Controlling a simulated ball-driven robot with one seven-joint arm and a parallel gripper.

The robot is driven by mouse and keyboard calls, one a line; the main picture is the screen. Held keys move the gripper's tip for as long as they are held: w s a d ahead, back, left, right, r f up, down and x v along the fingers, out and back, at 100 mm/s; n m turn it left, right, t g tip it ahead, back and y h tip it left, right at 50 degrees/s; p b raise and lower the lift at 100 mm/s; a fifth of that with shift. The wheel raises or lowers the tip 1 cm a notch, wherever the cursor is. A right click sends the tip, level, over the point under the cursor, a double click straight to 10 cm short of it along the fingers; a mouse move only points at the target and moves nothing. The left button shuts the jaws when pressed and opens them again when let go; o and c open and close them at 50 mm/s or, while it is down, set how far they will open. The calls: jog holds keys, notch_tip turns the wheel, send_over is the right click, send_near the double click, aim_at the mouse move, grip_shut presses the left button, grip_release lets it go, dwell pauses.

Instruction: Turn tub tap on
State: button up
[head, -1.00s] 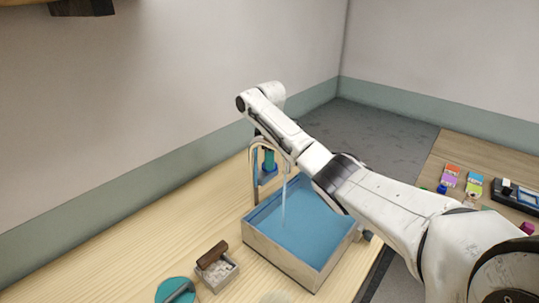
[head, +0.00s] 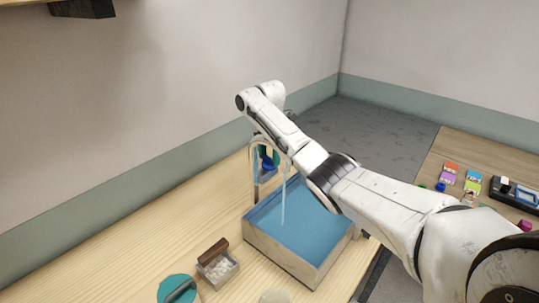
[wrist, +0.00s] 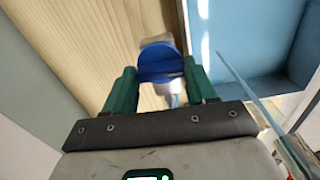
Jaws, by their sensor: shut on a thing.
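The tub (head: 272,256) is an open wooden-walled box with a blue interior, standing on the pale wooden worktop. A thin metal gooseneck tap (head: 254,178) rises at its back left corner. A pale blue stream of water (head: 283,202) falls from the spout into the tub; it also shows in the wrist view (wrist: 243,82). The blue tap handle (wrist: 160,65) sits between the green fingers of my gripper (wrist: 160,72), which is shut on it. In the head view, my gripper (head: 268,157) is behind the tap arch and partly hidden by it and my arm.
A small box of white pieces (head: 219,268) with a brown block (head: 212,250) and a teal disc (head: 178,289) stand left of the tub. Coloured blocks (head: 449,174) and a dark tray (head: 513,192) lie on the right table. The worktop at far left is clear.

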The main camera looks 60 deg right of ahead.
aim_at(269, 158)
jog(key=shift+w+n, duration=0.1)
jog(key=shift+n, duration=0.4)
jog(key=o, duration=1)
jog(key=shift+o, duration=0.2)
jog(key=shift+r, duration=0.1)
notch_tip(269, 158, up, 11)
jog(key=p, duration=0.1)
jog(key=shift+f+p, duration=0.2)
jog(key=shift+p, duration=0.2)
